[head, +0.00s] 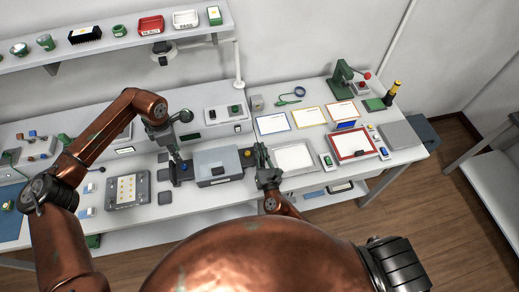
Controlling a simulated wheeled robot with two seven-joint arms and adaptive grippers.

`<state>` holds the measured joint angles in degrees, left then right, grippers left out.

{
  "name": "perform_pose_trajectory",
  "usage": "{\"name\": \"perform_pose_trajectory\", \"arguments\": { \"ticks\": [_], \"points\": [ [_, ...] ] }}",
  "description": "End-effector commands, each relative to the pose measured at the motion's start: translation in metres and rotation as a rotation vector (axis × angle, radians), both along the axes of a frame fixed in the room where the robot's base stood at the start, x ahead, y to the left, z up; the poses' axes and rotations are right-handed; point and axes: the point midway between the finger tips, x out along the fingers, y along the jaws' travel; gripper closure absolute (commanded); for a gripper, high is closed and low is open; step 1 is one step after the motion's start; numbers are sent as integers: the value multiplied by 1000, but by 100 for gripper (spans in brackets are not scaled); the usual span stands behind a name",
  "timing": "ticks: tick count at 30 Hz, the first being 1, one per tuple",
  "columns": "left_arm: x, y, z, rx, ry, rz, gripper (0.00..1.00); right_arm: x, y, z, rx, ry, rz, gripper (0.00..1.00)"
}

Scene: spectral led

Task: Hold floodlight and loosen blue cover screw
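A grey box-shaped unit (211,160), which looks like the floodlight, sits on the bench between my two grippers. A small dark part shows on its front. A dark blue block (181,170) stands at its left side. I cannot make out a blue cover screw at this size. My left gripper (174,153) points down just above the blue block, left of the grey unit; whether it touches is unclear. My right gripper (261,152) is at the right of the grey unit, beside a small dark block with a yellow part (247,157). The finger gaps of both are too small to judge.
A grey plate with yellow dots (127,190) lies left. A white tray (293,157), a red-framed tray (352,144) and a green press (343,74) stand right. A control box (227,113) is behind. A shelf (110,41) with small parts hangs above.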

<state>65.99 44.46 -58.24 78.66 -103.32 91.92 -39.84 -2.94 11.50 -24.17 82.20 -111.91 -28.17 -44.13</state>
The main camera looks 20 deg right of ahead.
Motion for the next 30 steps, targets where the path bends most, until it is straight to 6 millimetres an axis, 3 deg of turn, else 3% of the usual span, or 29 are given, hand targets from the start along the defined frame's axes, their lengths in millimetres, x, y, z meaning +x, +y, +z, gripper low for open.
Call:
{"name": "perform_pose_trajectory", "arguments": {
  "ticks": [22,23,27,30],
  "points": [
    [0,0,0,0,0,0,71,0,0,0,0,0,0,100],
    [0,0,0,0,0,0,71,0,0,0,0,0,0,89],
    [0,0,0,0,0,0,71,-1,0,0,0,0,0,99],
    [0,0,0,0,0,0,71,-1,0,0,0,0,0,100]
  ]
}}
